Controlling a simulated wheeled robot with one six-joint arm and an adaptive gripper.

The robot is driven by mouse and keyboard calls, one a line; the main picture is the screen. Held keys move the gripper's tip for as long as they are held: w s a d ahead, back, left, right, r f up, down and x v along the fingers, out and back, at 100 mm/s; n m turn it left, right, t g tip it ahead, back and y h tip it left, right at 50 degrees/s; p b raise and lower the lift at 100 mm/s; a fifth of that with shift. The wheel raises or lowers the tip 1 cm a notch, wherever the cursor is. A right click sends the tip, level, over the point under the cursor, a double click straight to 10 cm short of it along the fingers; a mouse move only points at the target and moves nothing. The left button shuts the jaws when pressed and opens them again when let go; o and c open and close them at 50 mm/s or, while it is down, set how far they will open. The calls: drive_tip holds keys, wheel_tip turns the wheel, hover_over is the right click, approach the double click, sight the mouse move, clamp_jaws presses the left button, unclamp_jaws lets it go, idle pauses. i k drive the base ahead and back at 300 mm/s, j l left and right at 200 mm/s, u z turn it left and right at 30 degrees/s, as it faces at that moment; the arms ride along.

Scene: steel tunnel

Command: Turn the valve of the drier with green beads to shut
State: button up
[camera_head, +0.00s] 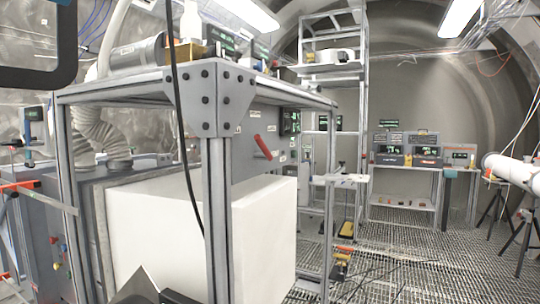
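I cannot make out a drier with green beads in this view. A red lever handle (262,147) sits tilted on the grey panel (243,150) under the frame's top shelf; I cannot tell whether it is a valve of a drier. Small red and yellow parts (55,250) sit on a grey cabinet at the left; they are too small to tell apart. My gripper is not clearly seen; only dark and grey parts, perhaps mine, show at the bottom edge.
An aluminium frame (215,190) with a large white box (262,235) inside stands close in front. A black cable hangs before it. A bench with instruments (405,155) stands at the back right. A white tube (512,172) rests on tripods at right.

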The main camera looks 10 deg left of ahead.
sight(261, 66)
drive_tip(key=i+z, duration=0.25)
drive_tip(key=i, duration=0.4)
drive_tip(key=i+j+z, duration=0.1)
drive_tip(key=i+z, duration=0.2)
drive_tip(key=i, duration=0.3)
drive_tip(key=i+z, duration=0.25)
drive_tip(key=i, duration=0.3)
drive_tip(key=i+j+z, duration=0.2)
drive_tip(key=i, duration=0.4)
drive_tip(key=i+z, duration=0.25)
drive_tip(key=i, duration=0.3)
drive_tip(key=i+l+z, duration=0.15)
drive_tip(key=i, duration=0.45)
drive_tip(key=i+l+z, duration=0.1)
drive_tip(key=i, duration=0.5)
drive_tip(key=u, duration=3.75)
drive_tip(key=z, duration=0.45)
drive_tip(key=i+l+z, duration=0.25)
drive_tip(key=l, duration=0.2)
drive_tip(key=l+z, duration=0.25)
drive_tip(key=l, duration=0.25)
drive_tip(key=i+l+z, duration=0.2)
drive_tip(key=l, duration=0.2)
drive_tip(key=i+l+z, duration=0.25)
drive_tip(key=i+l, duration=0.05)
drive_tip(key=l, duration=0.1)
